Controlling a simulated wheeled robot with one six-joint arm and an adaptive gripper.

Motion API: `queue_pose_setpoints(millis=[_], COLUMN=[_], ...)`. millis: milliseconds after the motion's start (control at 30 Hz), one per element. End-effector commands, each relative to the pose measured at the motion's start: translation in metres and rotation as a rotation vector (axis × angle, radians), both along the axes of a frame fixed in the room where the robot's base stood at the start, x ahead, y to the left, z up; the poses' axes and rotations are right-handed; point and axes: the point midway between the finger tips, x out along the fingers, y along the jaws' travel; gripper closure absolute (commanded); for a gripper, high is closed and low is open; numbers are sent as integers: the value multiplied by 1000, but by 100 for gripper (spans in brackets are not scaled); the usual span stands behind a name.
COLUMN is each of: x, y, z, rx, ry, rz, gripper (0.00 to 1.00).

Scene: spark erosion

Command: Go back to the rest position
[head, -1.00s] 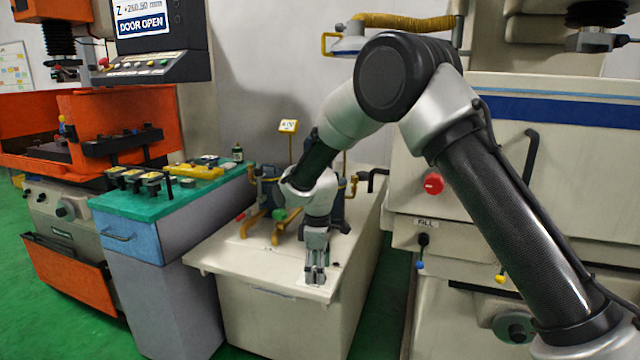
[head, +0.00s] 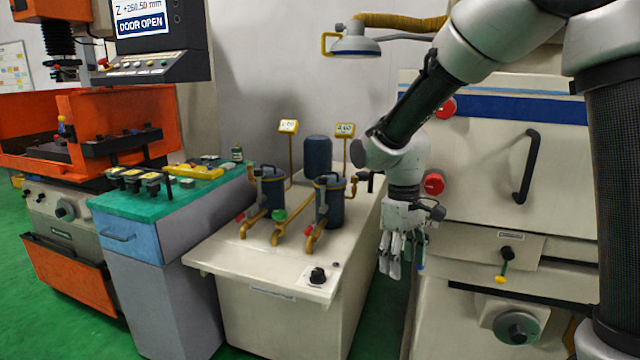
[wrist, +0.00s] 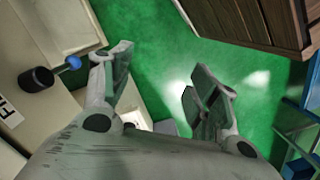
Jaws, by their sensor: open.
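My gripper (head: 391,262) hangs pointing down in the head view, to the right of the pump cabinet and in front of the cream machine.
The cream cabinet (head: 240,262) carries dark filter housings, yellow pipes and a black knob (head: 317,275). The cream machine (head: 480,190) has a black handle and red buttons close to my arm. A blue-knobbed valve (wrist: 50,73) lies left of my fingers. Green floor (wrist: 150,50) is clear below.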

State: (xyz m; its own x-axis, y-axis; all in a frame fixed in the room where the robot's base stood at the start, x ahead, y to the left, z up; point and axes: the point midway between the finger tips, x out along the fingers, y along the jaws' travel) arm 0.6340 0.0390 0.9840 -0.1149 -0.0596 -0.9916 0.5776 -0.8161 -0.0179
Motion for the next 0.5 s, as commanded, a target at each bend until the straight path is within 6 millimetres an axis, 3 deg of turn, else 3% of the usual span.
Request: queue_pose_setpoints(millis=[33,200,400,500], x=[-15,-71,-135,-156], y=[-23,-89,-146,-164], z=[20,65,97,109], rx=[9,40,92,114], ry=[-25,-111,-259,-344], rz=[-64,-267,-442,-505], gripper=[40,40,40,40])
